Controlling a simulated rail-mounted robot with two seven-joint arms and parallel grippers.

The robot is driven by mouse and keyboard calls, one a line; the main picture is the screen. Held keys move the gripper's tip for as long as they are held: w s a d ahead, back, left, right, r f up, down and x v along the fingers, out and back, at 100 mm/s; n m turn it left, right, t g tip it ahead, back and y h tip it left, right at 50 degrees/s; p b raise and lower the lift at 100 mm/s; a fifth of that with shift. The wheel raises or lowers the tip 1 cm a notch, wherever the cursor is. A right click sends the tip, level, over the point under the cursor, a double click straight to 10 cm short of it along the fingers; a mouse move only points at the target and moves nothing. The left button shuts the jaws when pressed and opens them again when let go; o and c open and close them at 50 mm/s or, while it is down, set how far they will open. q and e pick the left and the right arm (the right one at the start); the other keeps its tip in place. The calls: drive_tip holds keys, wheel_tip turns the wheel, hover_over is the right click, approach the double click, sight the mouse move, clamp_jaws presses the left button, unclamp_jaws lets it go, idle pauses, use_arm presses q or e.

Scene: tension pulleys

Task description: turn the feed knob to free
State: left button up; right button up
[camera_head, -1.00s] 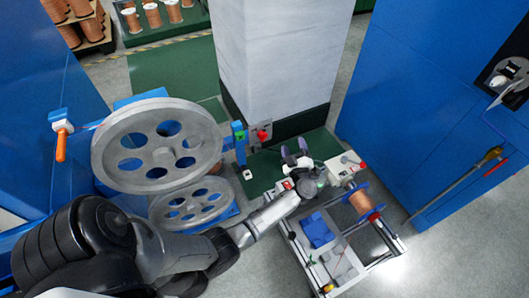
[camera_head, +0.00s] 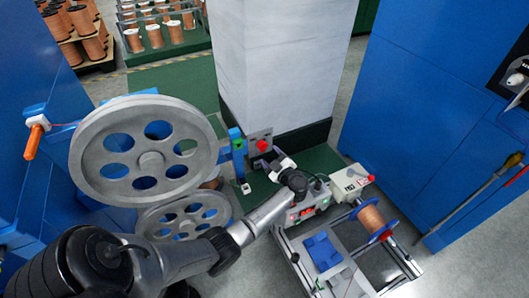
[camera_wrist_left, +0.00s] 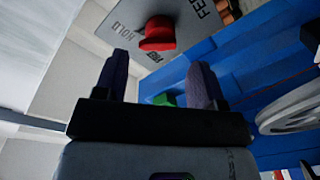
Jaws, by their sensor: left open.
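The red feed knob (camera_head: 262,145) sits on a grey plate (camera_head: 254,135) low on the front of the pale column. In the left wrist view the knob (camera_wrist_left: 158,36) is ahead of my fingertips, between their lines, and the plate (camera_wrist_left: 185,50) carries dark lettering, partly cut off or hidden, with HOLD legible upside down. The knob's setting is hard to read. My left gripper (camera_wrist_left: 160,65) is open and empty, its two dark fingers on either side of a gap. In the head view it is small, just below and right of the knob. My right gripper is out of view.
Two large grey spoked pulleys (camera_head: 145,150) stand left of the column, beside a blue upright (camera_head: 238,152). A cart frame (camera_head: 345,225) with a copper spool (camera_head: 371,219) and a blue block stands at lower right. A blue cabinet (camera_head: 430,110) stands on the right.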

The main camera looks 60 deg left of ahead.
sight(265, 147)
use_arm(q)
drive_tip(key=shift+a+b, duration=0.85)
drive_tip(key=shift+a, duration=1.65)
